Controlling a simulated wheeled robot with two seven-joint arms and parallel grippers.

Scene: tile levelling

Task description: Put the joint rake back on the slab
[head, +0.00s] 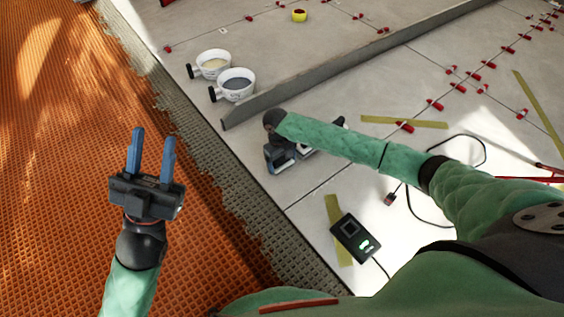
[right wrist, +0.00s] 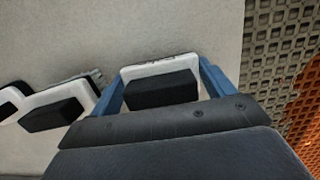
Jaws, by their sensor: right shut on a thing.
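My right gripper (head: 280,158) is low over the grey slab (head: 290,100), next to the slab's edge, with my forearm hiding part of that spot. In the right wrist view its blue fingers (right wrist: 160,82) are shut on a white piece with a black block, which I take to be the joint rake (right wrist: 158,90). Grey slab shows around it; I cannot tell whether it touches the slab. My left gripper (head: 152,152) is open and empty, over the orange mat (head: 60,120).
Similar white-and-black pieces (right wrist: 55,108) lie left of the held one. Two white cups (head: 233,85) and a long grey bar (head: 330,70) lie beyond. A black device (head: 352,238) with a cable is nearer. Red clips (head: 435,104) dot the joints at right.

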